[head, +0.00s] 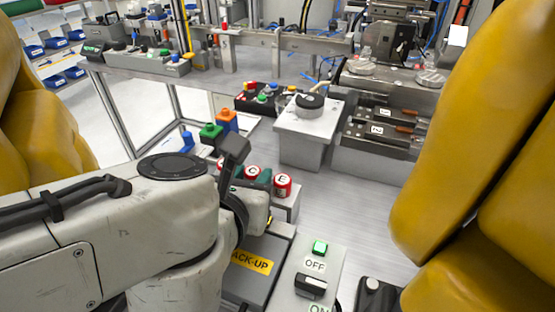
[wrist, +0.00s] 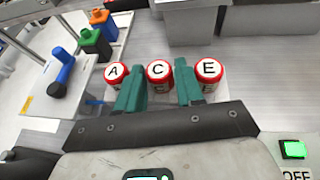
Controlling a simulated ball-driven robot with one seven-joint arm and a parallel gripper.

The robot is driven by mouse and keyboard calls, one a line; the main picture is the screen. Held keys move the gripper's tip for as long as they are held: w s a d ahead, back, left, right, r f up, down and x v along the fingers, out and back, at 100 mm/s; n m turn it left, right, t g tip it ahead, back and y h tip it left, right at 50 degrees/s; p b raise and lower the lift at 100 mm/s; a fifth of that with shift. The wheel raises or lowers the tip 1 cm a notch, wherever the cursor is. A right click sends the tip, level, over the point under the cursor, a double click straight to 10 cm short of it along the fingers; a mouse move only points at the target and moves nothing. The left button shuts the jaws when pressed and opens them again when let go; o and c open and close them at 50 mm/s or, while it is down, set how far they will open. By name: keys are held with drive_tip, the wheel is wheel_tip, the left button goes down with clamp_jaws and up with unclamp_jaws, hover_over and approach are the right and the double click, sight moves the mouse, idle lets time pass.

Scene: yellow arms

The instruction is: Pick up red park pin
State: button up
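Three red pins with white lettered tops stand upright in a row on a light block: A (wrist: 116,73), C (wrist: 158,71) and E (wrist: 209,70) in the wrist view. The head view shows C (head: 252,172) and E (head: 283,184), with A (head: 221,163) mostly hidden by my arm. My gripper (wrist: 160,82) has two teal fingers, one on each side of pin C. The fingers stand apart, and I see no clear contact with C. The left finger is between A and C, the right between C and E. The lower part of C is partly hidden.
Left of the pins stand blue (wrist: 63,72), green (head: 211,131) and orange (head: 227,120) pieces. A grey box with a black knob (head: 310,102) stands behind. A lit green button (head: 320,247) is at the front right. The metal tabletop (head: 350,195) right of the pins is clear.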

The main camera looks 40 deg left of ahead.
drive_tip(key=shift+c, duration=0.2)
clamp_jaws()
